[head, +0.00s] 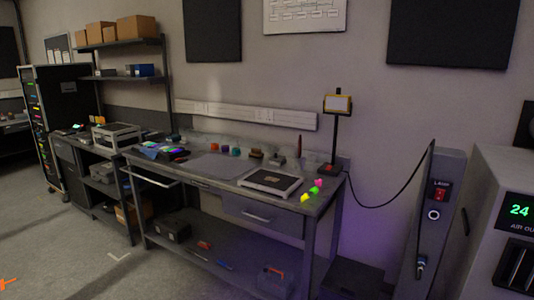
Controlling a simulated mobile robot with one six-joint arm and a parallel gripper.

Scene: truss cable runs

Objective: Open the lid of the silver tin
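I cannot pick out a silver tin with certainty at this distance. A flat pale tray-like item with a dark top (270,182) lies on the right half of the workbench (230,193). A boxy silver-grey item (115,136) stands on the lower bench to the left; its details are too small to tell. No open lid is clearly visible on either. My gripper is not in view.
Several small coloured pieces (313,189) lie at the bench's right end, beside a lamp stand (336,130). A cable runs from there to a grey post (433,220). A shelf with cardboard boxes (136,28) stands at left.

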